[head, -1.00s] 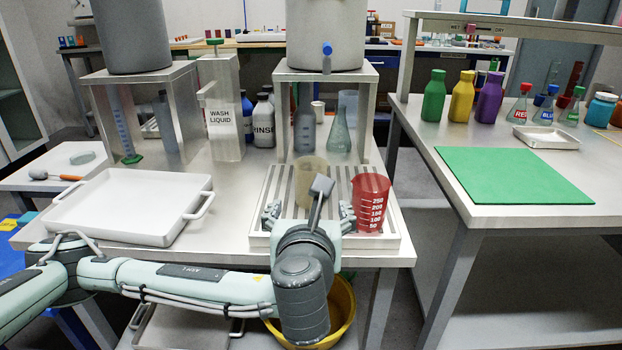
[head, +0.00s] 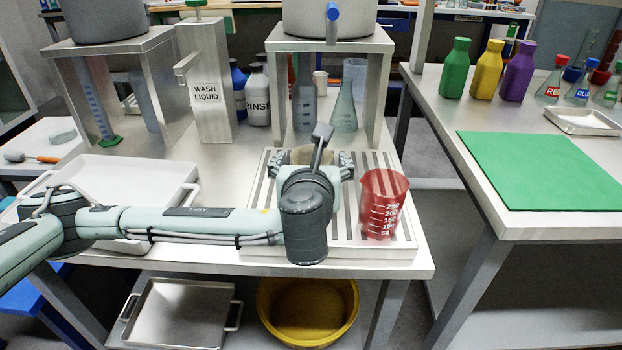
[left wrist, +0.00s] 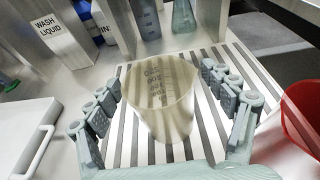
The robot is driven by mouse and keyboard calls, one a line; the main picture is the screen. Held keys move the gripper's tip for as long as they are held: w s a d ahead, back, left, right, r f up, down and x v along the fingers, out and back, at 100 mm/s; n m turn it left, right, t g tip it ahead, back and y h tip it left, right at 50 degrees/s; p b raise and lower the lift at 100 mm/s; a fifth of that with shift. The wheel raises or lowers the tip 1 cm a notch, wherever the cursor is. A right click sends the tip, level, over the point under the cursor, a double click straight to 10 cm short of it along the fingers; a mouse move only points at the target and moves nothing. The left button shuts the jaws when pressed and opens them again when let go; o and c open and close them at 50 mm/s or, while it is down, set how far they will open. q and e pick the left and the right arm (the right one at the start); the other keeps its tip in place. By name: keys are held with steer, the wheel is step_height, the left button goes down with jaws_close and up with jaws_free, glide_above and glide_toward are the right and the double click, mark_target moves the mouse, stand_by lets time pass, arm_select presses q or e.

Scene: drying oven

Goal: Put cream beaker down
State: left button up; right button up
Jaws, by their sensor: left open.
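The cream beaker (left wrist: 160,100) is translucent with measuring marks and stands upright on the slatted drying rack (left wrist: 197,148) in the left wrist view. In the head view most of the cream beaker (head: 312,153) is hidden behind my left gripper (head: 311,164). My left gripper (left wrist: 165,97) is open, with one finger on each side of the beaker and gaps visible between fingers and wall. The rack (head: 263,220) lies at the front right of the metal table. My right gripper is not in view.
A red beaker (head: 383,205) stands on the rack just right of my gripper. A white tray (head: 160,180) lies left. A wash liquid dispenser (head: 206,95) and a metal stand (head: 385,80) with glassware are behind. A yellow bowl (head: 308,310) is below the table.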

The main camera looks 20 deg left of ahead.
mark_target(311, 155)
arm_select(q)
steer(key=x, duration=0.3)
steer(key=shift+w+a, duration=0.15)
steer(key=shift+w, duration=0.1)
steer(key=c, duration=1.3)
